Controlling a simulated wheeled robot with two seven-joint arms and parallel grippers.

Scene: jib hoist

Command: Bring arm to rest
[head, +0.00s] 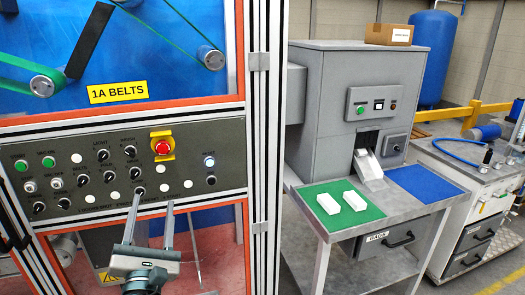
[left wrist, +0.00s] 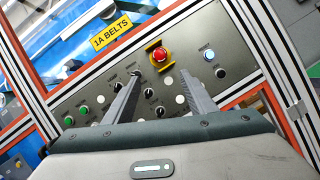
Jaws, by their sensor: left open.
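My left gripper (head: 150,205) is open and empty, its two fingers apart and pointing up toward the grey control panel (head: 228,150). In the head view its fingertips overlap the panel's lower right part, near a black knob. In the left wrist view the open fingers of the left gripper (left wrist: 160,78) reach across the panel's knobs, below the red emergency stop (left wrist: 159,54). I cannot tell whether the tips touch the panel. My right gripper is not in view.
The red emergency stop (head: 162,147) and a lit button (head: 209,161) are on the panel. A metal frame post (head: 261,130) stands right of it. Further right, a workbench (head: 345,232) carries a green mat (head: 322,223) with two white blocks and a blue mat (head: 425,182).

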